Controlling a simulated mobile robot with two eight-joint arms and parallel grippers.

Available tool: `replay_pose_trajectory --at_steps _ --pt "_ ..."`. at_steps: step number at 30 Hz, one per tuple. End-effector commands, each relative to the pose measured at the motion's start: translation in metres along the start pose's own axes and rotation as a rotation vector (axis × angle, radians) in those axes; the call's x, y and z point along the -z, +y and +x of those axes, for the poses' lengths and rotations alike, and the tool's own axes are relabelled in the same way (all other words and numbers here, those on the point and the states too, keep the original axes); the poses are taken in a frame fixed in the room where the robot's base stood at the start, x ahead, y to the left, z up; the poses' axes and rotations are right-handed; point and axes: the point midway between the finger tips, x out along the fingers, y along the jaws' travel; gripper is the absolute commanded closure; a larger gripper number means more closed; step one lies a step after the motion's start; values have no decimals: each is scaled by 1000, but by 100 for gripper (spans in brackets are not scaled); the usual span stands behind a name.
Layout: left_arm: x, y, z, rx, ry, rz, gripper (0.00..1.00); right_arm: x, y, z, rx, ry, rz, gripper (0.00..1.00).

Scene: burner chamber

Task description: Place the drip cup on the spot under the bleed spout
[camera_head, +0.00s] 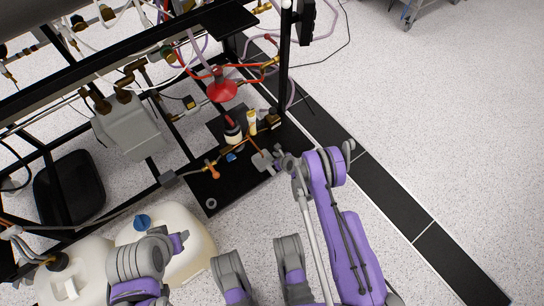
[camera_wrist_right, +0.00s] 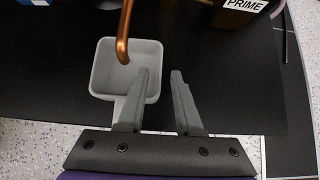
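The drip cup (camera_wrist_right: 101,82) is a light grey, square, open-topped cup on the black surface. It looks upright and empty, and its handle (camera_wrist_right: 122,109) points toward me, partly hidden by a finger. The copper bleed spout (camera_wrist_right: 124,45) ends over the cup's opening. In the head view, the small grey cup (camera_head: 261,162) is near the right gripper. My right gripper (camera_wrist_right: 160,80) is open, with a clear gap between its fingers. The left finger overlaps the cup's right side in the picture; contact cannot be told. No marked spot shows under the cup.
A bottle (camera_head: 233,133) and a yellow-white tube (camera_head: 251,122) stand behind the cup. A container labelled PRIME (camera_wrist_right: 240,12) is at the wrist view's top. A grey ring (camera_head: 211,204) lies on the black plate (camera_head: 222,190). White jugs (camera_head: 190,235) stand at lower left.

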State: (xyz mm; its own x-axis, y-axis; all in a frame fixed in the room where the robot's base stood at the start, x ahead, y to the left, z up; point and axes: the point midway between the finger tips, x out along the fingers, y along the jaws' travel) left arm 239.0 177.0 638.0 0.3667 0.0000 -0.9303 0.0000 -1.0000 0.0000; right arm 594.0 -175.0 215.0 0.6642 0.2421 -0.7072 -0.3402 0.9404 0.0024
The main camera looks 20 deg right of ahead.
Motion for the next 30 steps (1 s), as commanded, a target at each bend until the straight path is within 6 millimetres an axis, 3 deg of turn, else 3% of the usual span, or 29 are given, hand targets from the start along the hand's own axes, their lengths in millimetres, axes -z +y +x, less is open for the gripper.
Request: replay_pose_trajectory --at_steps 12,18,23,26,30 --pt "4 0 -20 0 0 0 50 -2 0 -88 2 0 1 66" --pt "5 0 -24 0 1 0 50 -1 0 -108 0 0 0 66" --pt "5 0 -24 0 1 0 50 -3 0 -112 0 2 -12 66" --pt "5 0 -24 0 1 0 50 -19 0 -121 -3 14 -87 66" --pt "5 0 -24 0 1 0 50 -62 4 -151 -14 49 -325 66"
